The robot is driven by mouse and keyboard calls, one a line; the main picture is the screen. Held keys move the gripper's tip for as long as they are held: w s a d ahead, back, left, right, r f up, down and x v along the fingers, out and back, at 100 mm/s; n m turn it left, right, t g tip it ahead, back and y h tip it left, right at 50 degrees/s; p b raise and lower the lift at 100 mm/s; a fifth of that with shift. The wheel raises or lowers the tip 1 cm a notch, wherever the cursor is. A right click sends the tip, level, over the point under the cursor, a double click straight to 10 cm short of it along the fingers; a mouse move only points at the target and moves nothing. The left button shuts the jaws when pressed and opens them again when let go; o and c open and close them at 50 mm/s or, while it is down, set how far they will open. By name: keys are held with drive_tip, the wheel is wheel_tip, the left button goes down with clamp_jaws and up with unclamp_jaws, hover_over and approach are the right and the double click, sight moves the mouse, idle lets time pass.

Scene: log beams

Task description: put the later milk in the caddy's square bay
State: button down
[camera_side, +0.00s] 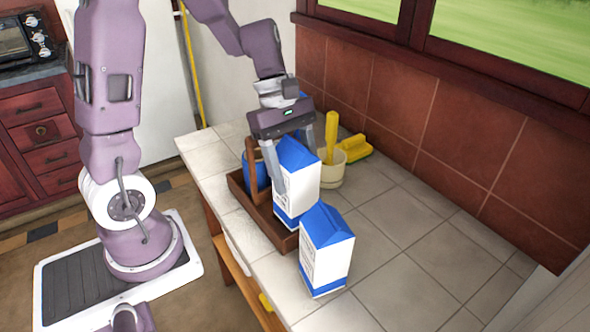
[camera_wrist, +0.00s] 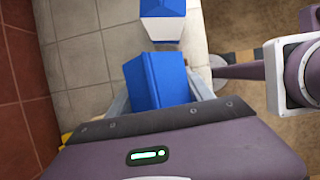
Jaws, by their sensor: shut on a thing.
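My gripper (camera_side: 292,158) is shut on a white milk carton (camera_side: 298,190) with a blue gabled top and blue base band. The carton is upright at the right-hand part of the brown wooden caddy (camera_side: 236,182). Its lower end overlaps the caddy in the side view; I cannot tell if it rests inside or hangs just above. The bay under it is hidden. A second, similar milk carton (camera_side: 327,262) stands on the tiled counter, in front and to the right. The wrist view shows the held carton's blue top (camera_wrist: 158,80) between the fingers and the second carton (camera_wrist: 163,28) beyond.
A blue container (camera_side: 256,172) sits in the caddy's left part, beside the upright wooden handle (camera_side: 251,158). Behind the held carton stand a cream pot (camera_side: 331,173) with a yellow-handled tool and a yellow object (camera_side: 356,148). The counter (camera_side: 410,230) is clear to the right.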

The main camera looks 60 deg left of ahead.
sight(286, 137)
drive_tip(key=shift+f, duration=0.55)
drive_tip(key=shift+c, duration=1.6)
unclamp_jaws()
drive_tip(key=v, duration=0.7)
drive_tip(key=v, duration=1)
